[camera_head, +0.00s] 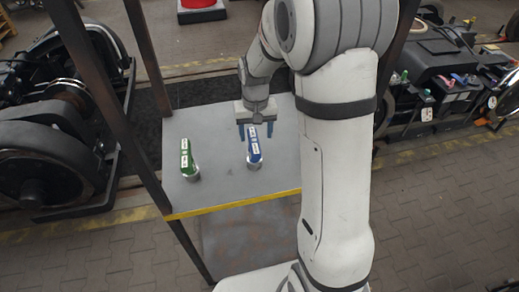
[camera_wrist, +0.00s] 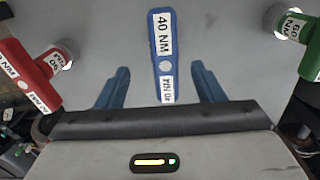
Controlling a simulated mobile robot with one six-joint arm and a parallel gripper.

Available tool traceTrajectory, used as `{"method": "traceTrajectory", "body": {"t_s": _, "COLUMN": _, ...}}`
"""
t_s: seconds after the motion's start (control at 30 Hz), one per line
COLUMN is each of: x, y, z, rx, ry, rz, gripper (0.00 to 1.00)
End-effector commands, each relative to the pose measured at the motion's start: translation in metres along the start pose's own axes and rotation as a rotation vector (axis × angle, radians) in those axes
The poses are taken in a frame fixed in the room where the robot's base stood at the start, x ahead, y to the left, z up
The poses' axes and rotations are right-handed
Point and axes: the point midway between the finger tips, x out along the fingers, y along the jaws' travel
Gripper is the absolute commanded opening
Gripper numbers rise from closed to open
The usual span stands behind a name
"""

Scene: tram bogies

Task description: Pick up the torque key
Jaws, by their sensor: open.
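My gripper (camera_head: 255,136) is open and empty, right at the blue key in the head view; the exact height gap is unclear. A red torque key (camera_wrist: 22,68) is at the wrist view's left, hidden in the head view.
The shelf has a yellow front edge (camera_head: 235,204) and dark upright posts (camera_head: 88,70) at its left. My arm covers its right side. Wheeled bogies (camera_head: 45,150) stand to the left, and more machinery (camera_head: 440,85) to the right. Bare shelf separates the keys.

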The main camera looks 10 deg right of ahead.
Motion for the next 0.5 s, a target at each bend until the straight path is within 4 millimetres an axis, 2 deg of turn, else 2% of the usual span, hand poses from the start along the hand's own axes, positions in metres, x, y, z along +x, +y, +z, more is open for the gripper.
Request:
{"method": "traceTrajectory", "body": {"t_s": 0.33, "x": 0.044, "y": -0.007, "z": 0.003, "rx": -0.001, "ry": -0.004, "rz": 0.001, "gripper": 0.62}}
{"method": "traceTrajectory", "body": {"t_s": 0.5, "x": 0.057, "y": -0.007, "z": 0.002, "rx": -0.001, "ry": 0.0, "rz": 0.0, "gripper": 0.62}}
